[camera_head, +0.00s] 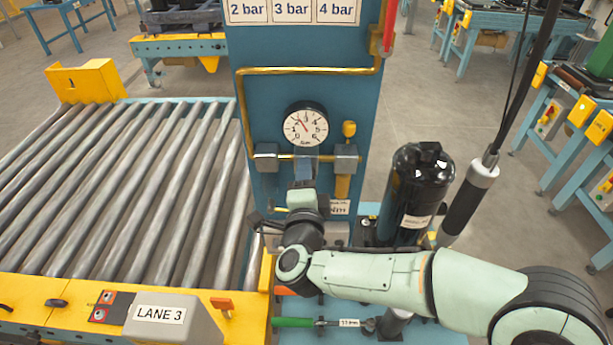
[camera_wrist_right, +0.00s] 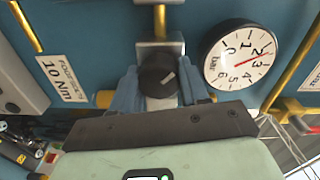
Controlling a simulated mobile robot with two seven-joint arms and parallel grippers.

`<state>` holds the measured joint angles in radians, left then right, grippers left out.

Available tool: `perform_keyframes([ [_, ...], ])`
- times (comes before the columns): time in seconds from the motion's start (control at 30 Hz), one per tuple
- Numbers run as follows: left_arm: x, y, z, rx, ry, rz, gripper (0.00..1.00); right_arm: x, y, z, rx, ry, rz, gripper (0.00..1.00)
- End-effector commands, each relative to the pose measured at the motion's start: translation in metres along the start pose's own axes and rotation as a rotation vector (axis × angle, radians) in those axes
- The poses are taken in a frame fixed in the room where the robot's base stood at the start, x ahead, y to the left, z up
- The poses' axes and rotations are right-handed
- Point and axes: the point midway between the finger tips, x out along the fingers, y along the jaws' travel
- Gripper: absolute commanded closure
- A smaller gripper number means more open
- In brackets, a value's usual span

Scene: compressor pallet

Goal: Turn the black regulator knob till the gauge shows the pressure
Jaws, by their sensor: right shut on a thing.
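The black regulator knob (camera_wrist_right: 158,74) sits between the two blue fingers of my right gripper (camera_wrist_right: 158,90) in the right wrist view. The fingers are shut on its sides, and a pale mark shows on its face. In the head view my right gripper (camera_head: 304,178) reaches up to the regulator under the gauge and hides the knob. The round white gauge (camera_head: 305,125) is on the blue panel, above the gripper. It also shows in the right wrist view (camera_wrist_right: 240,57), where its red needle points between 2 and 3 bar. My left gripper is not in view.
Signs reading 2 bar, 3 bar and 4 bar (camera_head: 292,11) top the blue panel (camera_head: 270,105). A brass pipe (camera_head: 310,71) runs above the gauge. A black cylinder (camera_head: 411,195) stands right of the panel. A roller conveyor (camera_head: 125,190) lies left, and a green-handled tool (camera_head: 293,322) lies in front.

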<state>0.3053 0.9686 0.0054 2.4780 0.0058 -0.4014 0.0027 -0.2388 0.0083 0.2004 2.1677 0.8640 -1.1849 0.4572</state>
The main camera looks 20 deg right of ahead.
Motion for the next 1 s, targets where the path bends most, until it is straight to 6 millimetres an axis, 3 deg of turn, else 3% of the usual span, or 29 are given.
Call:
perform_keyframes([
  [0.3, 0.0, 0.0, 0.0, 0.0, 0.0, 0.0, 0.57, 0.0, -0.001, 0.0, 0.0, 0.001, -0.002, 0.86],
  [0.33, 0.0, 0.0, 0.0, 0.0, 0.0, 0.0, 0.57, 0.0, -0.001, 0.0, 0.0, 0.0, -0.002, 0.49],
  [0.4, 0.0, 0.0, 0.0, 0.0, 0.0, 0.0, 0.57, 0.0, -0.001, 0.0, 0.001, 0.0, -0.002, 0.31],
  [0.77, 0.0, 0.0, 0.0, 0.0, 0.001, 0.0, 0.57, -0.004, -0.001, 0.0, 0.001, -0.001, -0.002, 0.31],
  [1.0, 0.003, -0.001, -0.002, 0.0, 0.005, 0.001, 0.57, -0.045, -0.001, 0.001, 0.003, -0.004, -0.004, 0.31],
])
